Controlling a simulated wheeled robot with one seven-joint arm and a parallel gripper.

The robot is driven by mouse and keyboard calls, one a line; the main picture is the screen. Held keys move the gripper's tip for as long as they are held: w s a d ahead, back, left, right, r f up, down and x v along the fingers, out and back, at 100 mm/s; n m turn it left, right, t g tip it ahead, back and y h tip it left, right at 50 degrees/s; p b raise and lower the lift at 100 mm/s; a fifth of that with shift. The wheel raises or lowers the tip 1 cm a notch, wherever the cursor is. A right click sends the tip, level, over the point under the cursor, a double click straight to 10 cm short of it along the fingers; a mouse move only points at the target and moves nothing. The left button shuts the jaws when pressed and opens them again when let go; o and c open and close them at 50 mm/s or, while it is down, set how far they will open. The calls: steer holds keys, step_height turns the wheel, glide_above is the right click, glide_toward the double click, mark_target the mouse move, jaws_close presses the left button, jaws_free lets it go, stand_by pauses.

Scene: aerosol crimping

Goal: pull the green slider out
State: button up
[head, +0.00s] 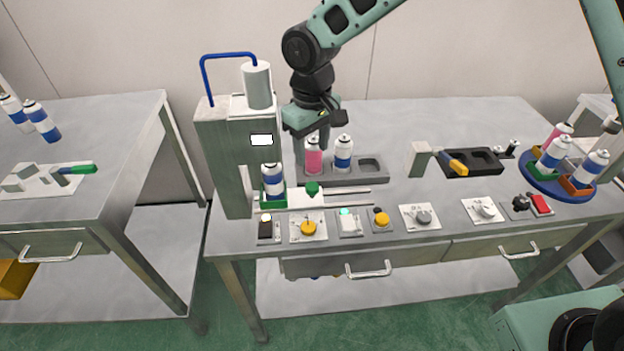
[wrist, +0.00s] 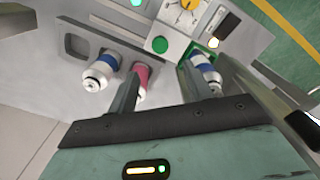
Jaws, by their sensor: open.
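The green slider (head: 262,200) is a green-edged holder at the foot of the grey press, with a blue-and-white can (head: 274,181) standing in it. A round green knob (head: 312,188) sits just to its right. In the wrist view the green holder (wrist: 187,52) shows around the can, and the green knob (wrist: 160,45) stands beside it. My gripper (head: 311,142) is above and behind the knob, near the pink can (head: 313,160). In the wrist view my gripper (wrist: 172,92) has its two fingers wide apart with nothing held between them.
The press (head: 222,150) rises at the left of the holder. A grey rack (head: 372,177) with the pink can and another blue-and-white can (head: 343,153) stands behind the knob. Light rails (head: 345,191) run to the right. Control panels (head: 308,226) line the front edge.

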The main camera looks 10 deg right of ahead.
mark_target(312, 186)
step_height(312, 186, down, 11)
steer(key=shift+r+p, duration=0.15)
steer(key=shift+p, duration=0.45)
jaws_close()
steer(key=d, duration=1.2)
steer(key=shift+d, duration=0.25)
